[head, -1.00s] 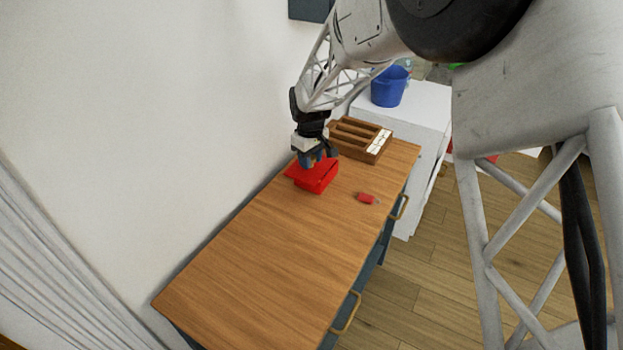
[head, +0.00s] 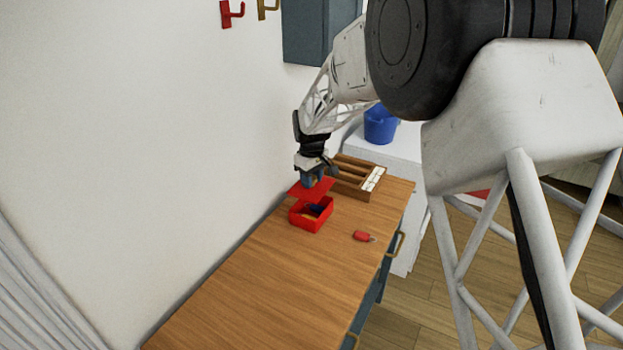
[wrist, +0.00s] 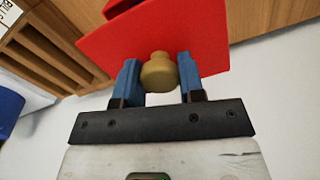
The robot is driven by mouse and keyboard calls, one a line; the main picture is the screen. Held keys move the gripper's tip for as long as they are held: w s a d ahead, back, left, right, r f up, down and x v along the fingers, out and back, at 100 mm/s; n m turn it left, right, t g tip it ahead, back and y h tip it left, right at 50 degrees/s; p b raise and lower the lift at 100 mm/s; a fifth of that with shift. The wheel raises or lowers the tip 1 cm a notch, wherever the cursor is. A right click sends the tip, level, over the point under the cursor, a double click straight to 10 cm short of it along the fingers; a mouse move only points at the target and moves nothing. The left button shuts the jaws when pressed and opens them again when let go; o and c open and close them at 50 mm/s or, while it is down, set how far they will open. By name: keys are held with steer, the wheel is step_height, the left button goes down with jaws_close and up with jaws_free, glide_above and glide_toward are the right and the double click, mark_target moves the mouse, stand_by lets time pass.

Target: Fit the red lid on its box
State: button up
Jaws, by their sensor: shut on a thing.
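The red lid (wrist: 200,38) is a flat red plate with a round tan knob (wrist: 158,72). My gripper (head: 318,180) is shut on the knob; in the wrist view its blue fingers (wrist: 158,82) stand on both sides of it. In the head view the lid (head: 303,190) is behind and above the box, seemingly apart from it. The red box (head: 308,224) stands open on the wooden counter, with something dark blue and something yellowish inside. In the wrist view a red edge, probably the box (wrist: 115,8), shows past the lid.
A wooden compartment tray (head: 352,191) with white labels stands just behind my gripper. A small red tag-like object (head: 362,236) lies right of the box. The near wooden counter (head: 265,290) is clear. A white wall (head: 150,130) runs along the left, and a blue bucket (head: 379,126) stands beyond.

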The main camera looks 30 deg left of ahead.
steer(key=shift+f, duration=0.1)
steer(key=shift+f, duration=2.7)
steer(key=shift+f, duration=0.5)
stand_by(0.8)
steer(key=o, duration=1.5)
steer(key=shift+r, duration=0.2)
steer(key=shift+r, duration=3.3)
